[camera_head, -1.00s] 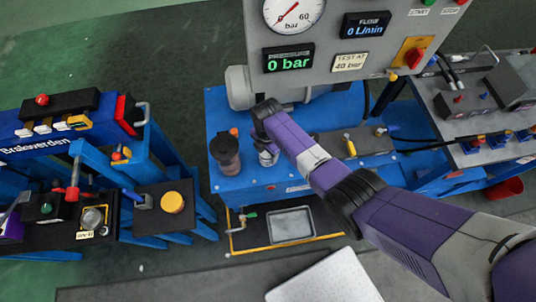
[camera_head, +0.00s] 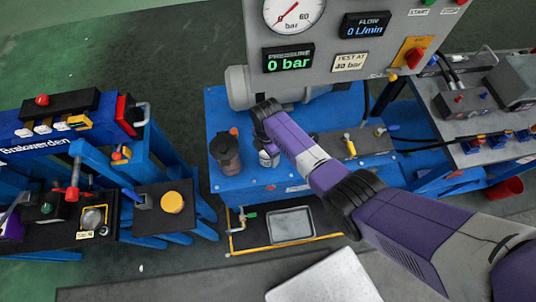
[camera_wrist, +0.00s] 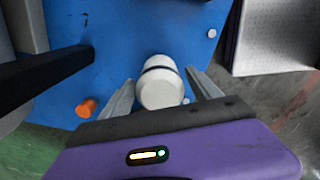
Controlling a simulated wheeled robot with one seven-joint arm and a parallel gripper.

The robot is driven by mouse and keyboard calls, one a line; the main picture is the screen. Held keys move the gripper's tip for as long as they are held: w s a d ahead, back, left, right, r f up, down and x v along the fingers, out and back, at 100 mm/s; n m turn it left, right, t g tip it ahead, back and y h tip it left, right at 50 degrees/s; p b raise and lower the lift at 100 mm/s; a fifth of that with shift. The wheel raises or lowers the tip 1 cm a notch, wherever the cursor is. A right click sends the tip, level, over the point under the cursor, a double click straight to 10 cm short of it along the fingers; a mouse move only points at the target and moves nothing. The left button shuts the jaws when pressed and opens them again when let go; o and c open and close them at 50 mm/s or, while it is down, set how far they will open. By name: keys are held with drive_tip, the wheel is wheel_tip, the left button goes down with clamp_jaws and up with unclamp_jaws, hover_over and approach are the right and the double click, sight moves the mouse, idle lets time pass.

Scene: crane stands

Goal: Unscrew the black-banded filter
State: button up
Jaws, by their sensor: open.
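The black-banded filter (camera_wrist: 160,84) is a white cylinder with a thin black band near its far end. In the wrist view it stands between the two fingers of my gripper (camera_wrist: 162,92). In the head view a small part of the filter (camera_head: 268,159) shows below my wrist on the blue bench (camera_head: 222,108). My wrist hides the rest of it, and the fingers are hard to make out there.
A dark canister (camera_head: 226,155) stands close to the left of the filter. An orange knob (camera_wrist: 86,108) is on the bench nearby. The grey gauge panel (camera_head: 350,60) rises behind, reading 0 bar.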

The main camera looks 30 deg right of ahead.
drive_tip(key=m, duration=2.9)
idle(0.4)
drive_tip(key=c, duration=1.4)
clamp_jaws()
drive_tip(key=shift+r, duration=0.1)
